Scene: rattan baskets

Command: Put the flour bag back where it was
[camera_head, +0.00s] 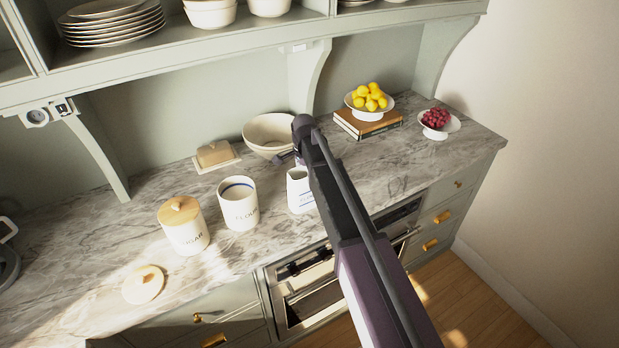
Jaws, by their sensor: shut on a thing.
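The flour bag (299,192) is a white packet with blue marking near its lower edge. It is upright over the marble counter, right of the open canister. My gripper (297,163) is at the top of the bag and shut on it. My arm crosses in front, hiding part of the fingers and the bag's right side. I cannot tell whether the bag's base touches the counter. The flour canister (239,208) is white with a blue ring inside its open top and stands left of the bag. A round lid with a wooden knob (143,284) lies on the counter at the front left.
A sugar canister (185,232) with a wooden lid stands left of the flour canister. A cream bowl (268,130) and a butter dish (216,157) are behind. Lemons (369,98) on books and a dish of red fruit (436,120) stand right. Counter (420,160) is clear at right.

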